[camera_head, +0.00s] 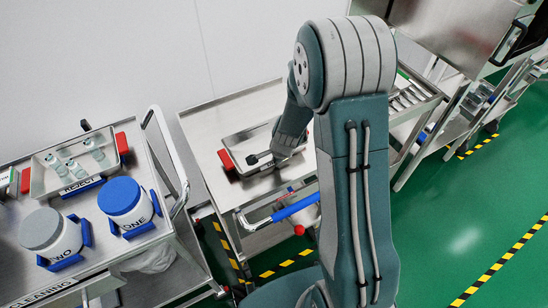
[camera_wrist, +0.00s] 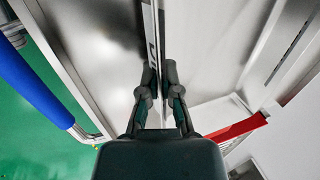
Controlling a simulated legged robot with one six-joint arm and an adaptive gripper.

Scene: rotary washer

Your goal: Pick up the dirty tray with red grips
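A shallow metal tray (camera_head: 238,142) with a red grip (camera_head: 226,160) at its left end lies on the middle metal cart. Its wall (camera_wrist: 156,18) runs down between my fingers in the wrist view, with a red grip (camera_wrist: 238,130) at the lower right. My gripper (camera_wrist: 159,72) is closed in around this thin wall, one finger on each side, and both look to touch it. In the head view my wrist hides the right part of the tray. Its contents and any dirt cannot be made out.
The cart (camera_head: 200,127) has a blue push handle (camera_head: 296,207), also in the wrist view (camera_wrist: 35,85). A left cart holds a REJECT tray (camera_head: 42,178) with red grips and vials, and jars ONE (camera_head: 124,201) and TWO (camera_head: 48,235). Metal equipment (camera_head: 452,25) stands at upper right. Green floor (camera_head: 460,215) is clear.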

